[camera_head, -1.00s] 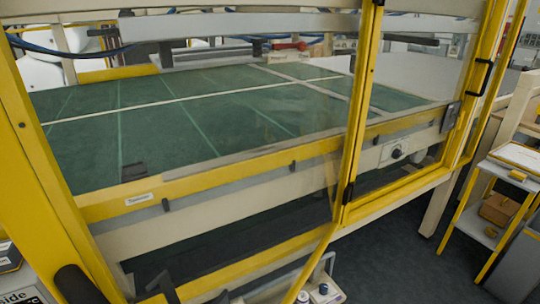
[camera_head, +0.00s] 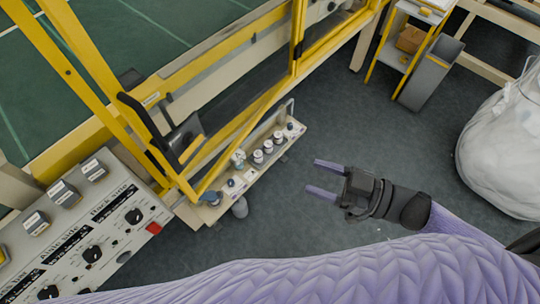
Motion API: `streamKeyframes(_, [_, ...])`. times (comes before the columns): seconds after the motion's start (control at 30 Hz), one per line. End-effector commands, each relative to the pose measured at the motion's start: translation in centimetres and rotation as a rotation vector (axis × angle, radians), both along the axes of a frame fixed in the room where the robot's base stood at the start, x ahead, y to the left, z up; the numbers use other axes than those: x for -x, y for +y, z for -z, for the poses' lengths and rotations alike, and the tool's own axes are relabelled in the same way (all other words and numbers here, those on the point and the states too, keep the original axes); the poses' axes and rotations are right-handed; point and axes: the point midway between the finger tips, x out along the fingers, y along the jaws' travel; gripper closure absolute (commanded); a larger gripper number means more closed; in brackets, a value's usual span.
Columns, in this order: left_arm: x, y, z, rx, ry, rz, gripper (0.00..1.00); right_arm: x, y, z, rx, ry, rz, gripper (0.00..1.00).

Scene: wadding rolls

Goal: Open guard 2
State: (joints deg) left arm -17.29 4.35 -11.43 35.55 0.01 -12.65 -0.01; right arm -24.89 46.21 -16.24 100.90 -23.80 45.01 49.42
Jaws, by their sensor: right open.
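The yellow-framed guard (camera_head: 85,72) with clear panels crosses the upper left of the head view, in front of a green machine bed (camera_head: 140,30). A black handle (camera_head: 140,112) and a dark latch-like fitting (camera_head: 184,137) sit near its lower corner. I cannot tell which guard section is number 2. My right gripper (camera_head: 314,177) is open and empty, its two purple fingers pointing left. It is over the dark floor, to the right of the guard and apart from it. My left gripper is out of view.
A control panel (camera_head: 75,245) with knobs and a red switch fills the lower left. A narrow shelf (camera_head: 240,182) holds several small bottles. A grey bin (camera_head: 428,78) and a white bag (camera_head: 508,150) stand at the right. The floor (camera_head: 370,130) between is clear.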

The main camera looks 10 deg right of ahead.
Motion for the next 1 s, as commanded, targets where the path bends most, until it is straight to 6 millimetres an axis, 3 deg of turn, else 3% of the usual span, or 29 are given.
streamKeyframes(0.3, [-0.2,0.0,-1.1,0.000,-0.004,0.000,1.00,-3.8,5.9,-0.1,-0.003,-0.003,0.006,0.39])
streamKeyframes(0.67, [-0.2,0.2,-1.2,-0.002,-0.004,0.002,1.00,-4.3,6.8,0.1,0.000,0.000,0.006,0.39])
streamKeyframes(0.93, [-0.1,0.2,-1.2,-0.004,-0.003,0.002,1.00,-4.3,6.7,0.1,0.001,-0.001,0.007,0.96])
streamKeyframes(1.0, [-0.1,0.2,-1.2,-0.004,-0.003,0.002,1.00,-4.3,6.7,0.1,0.000,-0.001,0.007,1.00])
